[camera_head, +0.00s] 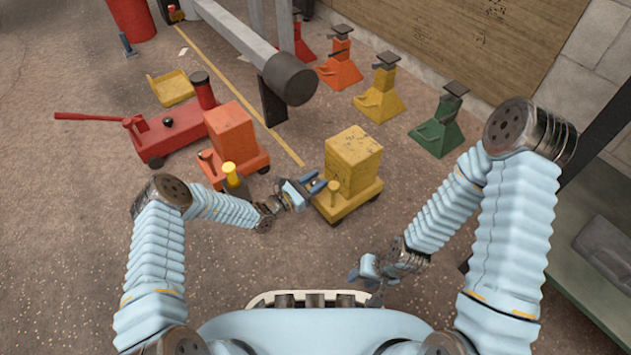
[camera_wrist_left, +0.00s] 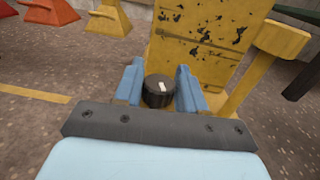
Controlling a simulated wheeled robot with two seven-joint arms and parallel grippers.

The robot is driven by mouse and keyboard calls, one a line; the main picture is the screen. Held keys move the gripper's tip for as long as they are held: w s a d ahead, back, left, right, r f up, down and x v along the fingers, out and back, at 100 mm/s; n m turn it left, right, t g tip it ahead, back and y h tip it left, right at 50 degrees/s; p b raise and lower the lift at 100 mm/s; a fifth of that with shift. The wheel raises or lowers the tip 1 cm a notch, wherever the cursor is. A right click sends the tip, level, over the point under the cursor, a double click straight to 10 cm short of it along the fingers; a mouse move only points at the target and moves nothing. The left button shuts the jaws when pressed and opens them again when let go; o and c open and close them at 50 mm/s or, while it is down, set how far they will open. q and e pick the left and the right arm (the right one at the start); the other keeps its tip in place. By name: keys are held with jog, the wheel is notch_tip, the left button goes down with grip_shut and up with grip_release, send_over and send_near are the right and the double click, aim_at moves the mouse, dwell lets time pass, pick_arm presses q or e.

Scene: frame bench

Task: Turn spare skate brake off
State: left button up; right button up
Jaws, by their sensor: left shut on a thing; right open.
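A yellow skate (camera_head: 353,160) with a worn, chipped block on a wheeled base stands on the floor in front of me. Its yellow post (camera_head: 333,196) rises at the near corner. In the left wrist view a round black knob (camera_wrist_left: 159,91) with a small white mark sits in front of the yellow block (camera_wrist_left: 197,40). My left gripper (camera_head: 316,184) is shut on this knob, its blue fingers on either side (camera_wrist_left: 160,88). My right gripper (camera_head: 366,274) is open and empty, low over the floor near my base.
An orange skate (camera_head: 232,135) with a yellow-topped post stands to the left, by a red floor jack (camera_head: 175,132). A yellow tray (camera_head: 171,88) lies behind. Orange, yellow and green jack stands (camera_head: 440,129) line the wall. A grey beam (camera_head: 290,78) hangs over the back.

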pick_arm(q)
jog(key=shift+m+g+h, duration=0.8)
jog(key=shift+m+g, duration=0.1)
jog(key=shift+g, duration=0.3)
jog(key=o, duration=0.9)
jog(key=shift+o, duration=0.2)
jog(key=p+v, duration=0.2)
jog(key=v, duration=1.1)
jog(key=shift+s+a, duration=0.2)
jog(key=shift+a, duration=0.15)
